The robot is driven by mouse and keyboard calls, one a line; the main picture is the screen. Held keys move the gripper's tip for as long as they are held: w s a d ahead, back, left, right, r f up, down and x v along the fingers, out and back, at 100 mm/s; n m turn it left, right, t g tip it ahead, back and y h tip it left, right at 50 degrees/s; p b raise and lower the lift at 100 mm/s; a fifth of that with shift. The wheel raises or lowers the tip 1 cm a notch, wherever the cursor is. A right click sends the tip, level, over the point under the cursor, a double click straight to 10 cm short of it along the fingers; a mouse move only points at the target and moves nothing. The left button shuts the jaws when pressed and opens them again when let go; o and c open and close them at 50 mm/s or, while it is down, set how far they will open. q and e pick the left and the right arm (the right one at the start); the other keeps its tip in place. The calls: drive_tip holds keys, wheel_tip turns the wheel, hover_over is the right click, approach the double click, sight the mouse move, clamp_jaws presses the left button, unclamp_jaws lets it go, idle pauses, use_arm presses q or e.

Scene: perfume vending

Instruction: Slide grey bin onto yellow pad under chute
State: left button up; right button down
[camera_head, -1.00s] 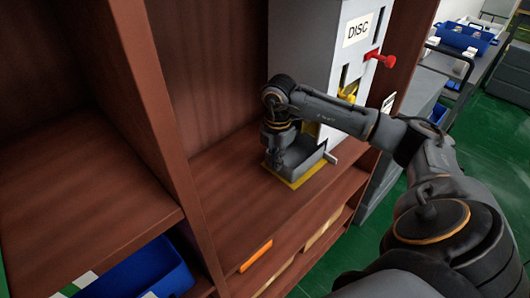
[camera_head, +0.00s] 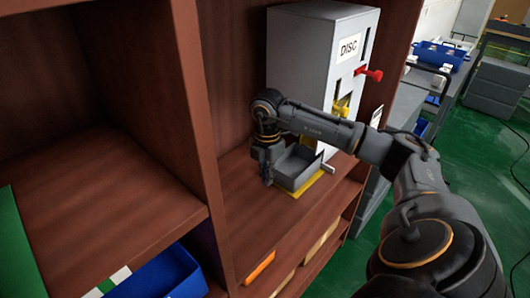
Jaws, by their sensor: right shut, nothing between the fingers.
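The grey bin (camera_head: 298,170) sits on the brown shelf at the foot of the grey-and-white dispenser labelled DISC (camera_head: 325,70). The yellow pad (camera_head: 314,187) shows along the bin's front and right edges, so the bin lies over at least part of it. The yellow chute (camera_head: 343,106) is on the dispenser's right face, partly behind my arm. My right gripper (camera_head: 267,180) points down at the left side of the bin, shut and empty. I cannot tell whether it touches the bin. My left gripper is not in view.
A red lever (camera_head: 369,74) sticks out of the dispenser. The shelf (camera_head: 260,222) is bare in front of the bin. A brown upright panel (camera_head: 195,100) stands left of my gripper. A blue bin (camera_head: 165,275) is lower left.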

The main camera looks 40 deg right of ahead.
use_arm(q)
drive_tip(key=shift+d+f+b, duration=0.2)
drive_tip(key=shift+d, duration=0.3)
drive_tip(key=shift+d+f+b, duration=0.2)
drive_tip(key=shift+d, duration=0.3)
use_arm(e)
wheel_tip(320, 180, up, 8)
drive_tip(key=shift+d, duration=0.45)
drive_tip(key=shift+r, duration=0.1)
